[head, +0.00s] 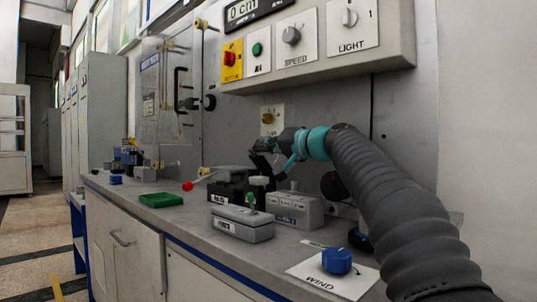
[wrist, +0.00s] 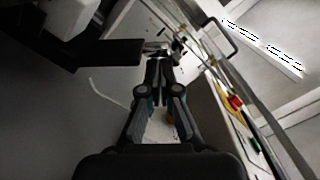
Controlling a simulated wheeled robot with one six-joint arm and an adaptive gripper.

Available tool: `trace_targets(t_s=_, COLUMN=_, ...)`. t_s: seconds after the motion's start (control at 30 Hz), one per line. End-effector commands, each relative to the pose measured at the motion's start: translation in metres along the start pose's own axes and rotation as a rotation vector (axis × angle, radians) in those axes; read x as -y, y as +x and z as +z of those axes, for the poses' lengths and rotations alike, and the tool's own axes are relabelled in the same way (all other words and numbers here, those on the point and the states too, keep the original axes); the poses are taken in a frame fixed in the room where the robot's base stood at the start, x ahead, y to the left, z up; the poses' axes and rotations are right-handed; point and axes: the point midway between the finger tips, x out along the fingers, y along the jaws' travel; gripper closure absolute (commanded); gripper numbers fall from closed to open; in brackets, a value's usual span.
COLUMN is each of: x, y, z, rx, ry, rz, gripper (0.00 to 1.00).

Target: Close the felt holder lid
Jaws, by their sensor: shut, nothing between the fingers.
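My gripper (head: 262,158) is above the bench, over a cluster of small boxes, at the end of my dark ribbed arm. In the wrist view its two fingers (wrist: 159,65) are together with nothing between them. Below it stand a grey labelled box (head: 240,228) with a small green knob, a black labelled box (head: 222,192) behind it, and a grey box (head: 298,210) to the right. The labels are too small to read, so I cannot tell which is the felt holder. In the wrist view a dark flat plate (wrist: 105,53) lies left of the fingertips, apparently apart from them.
A lever with a red ball (head: 188,186) sticks out left of the boxes. A blue knob (head: 337,261) on a white plate is at front right. A control panel (head: 310,45) hangs above.

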Motion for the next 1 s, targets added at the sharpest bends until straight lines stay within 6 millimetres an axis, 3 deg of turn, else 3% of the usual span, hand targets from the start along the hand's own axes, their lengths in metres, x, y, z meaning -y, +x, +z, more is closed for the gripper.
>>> trace_targets(t_s=0.3, x=0.0017, y=0.0024, z=0.0103, rx=0.000, ry=-0.009, rz=-0.001, gripper=1.00)
trace_targets(t_s=1.0, x=0.0003, y=-0.0035, z=0.0109, rx=-0.001, ry=-0.008, rz=0.000, gripper=1.00)
